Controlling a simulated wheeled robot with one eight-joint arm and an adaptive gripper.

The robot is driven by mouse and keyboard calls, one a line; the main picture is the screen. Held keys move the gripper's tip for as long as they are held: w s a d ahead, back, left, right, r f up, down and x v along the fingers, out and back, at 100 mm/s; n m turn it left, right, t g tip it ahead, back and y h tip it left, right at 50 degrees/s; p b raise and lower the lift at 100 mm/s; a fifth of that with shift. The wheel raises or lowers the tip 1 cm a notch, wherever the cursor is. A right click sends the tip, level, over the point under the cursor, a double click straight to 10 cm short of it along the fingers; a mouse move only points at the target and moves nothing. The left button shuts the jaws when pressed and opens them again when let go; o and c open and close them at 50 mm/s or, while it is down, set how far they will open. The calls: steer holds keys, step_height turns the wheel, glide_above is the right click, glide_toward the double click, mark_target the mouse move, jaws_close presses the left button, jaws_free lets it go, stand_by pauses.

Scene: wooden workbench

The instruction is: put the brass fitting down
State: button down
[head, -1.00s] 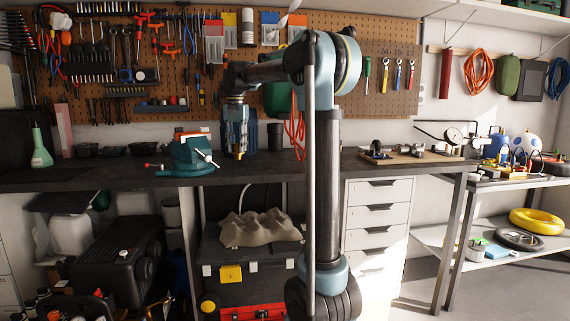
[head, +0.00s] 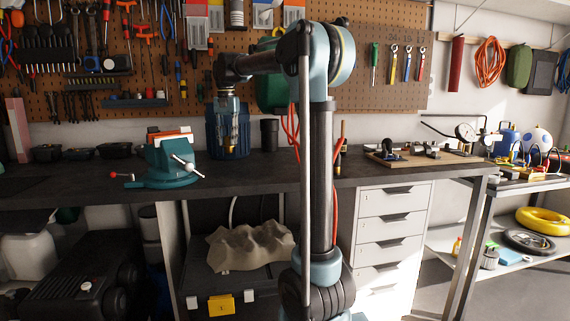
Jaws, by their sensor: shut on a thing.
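My gripper (head: 231,138) hangs fingers down over the dark workbench (head: 265,171), to the right of the teal vise. It is shut on the brass fitting (head: 232,129), a small golden piece between the fingers. The fingers cover part of the fitting. I cannot tell how much space is between it and the bench top. A dark blue container (head: 213,133) stands directly behind my gripper.
The teal vise (head: 167,164) stands left, its handle sticking out toward the gripper. A black cup (head: 270,135) is to the right. A wooden board with parts (head: 425,158) lies farther right. The bench top in front of the cup is clear.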

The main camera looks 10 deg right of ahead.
steer(key=d, duration=1.9)
steer(key=shift+a+f, duration=0.1)
steer(key=shift+f, duration=3)
steer(key=shift+d+f, duration=0.2)
steer(key=shift+f, duration=0.2)
steer(key=c, duration=1.3)
jaws_free()
